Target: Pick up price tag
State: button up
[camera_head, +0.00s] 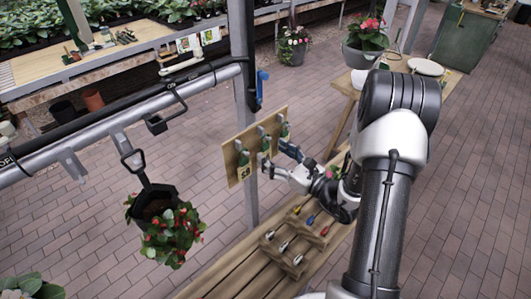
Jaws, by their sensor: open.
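A small yellow tag with dark numerals (244,172), which looks like the price tag, is at the lower left of a wooden board (236,150). The board is upright beside a grey post, with several green-handled tools hanging on its face. My gripper (278,157) is open just right of the board, its fingers pointing left toward it. The fingers are close to the hanging tools and a little above and right of the tag. I cannot tell whether they touch anything. Nothing shows held between them.
A slatted wooden bench (255,270) below carries a wooden rack (299,238) of small tools. A hanging flower pot (157,203) is on the left under a metal rail (120,118). The grey post (243,110) stands behind the board.

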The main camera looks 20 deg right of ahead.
aim_at(267, 149)
jog(key=x, duration=0.4)
jog(key=shift+f, duration=0.15)
jog(key=shift+c, duration=0.4)
jog(key=c, duration=0.8)
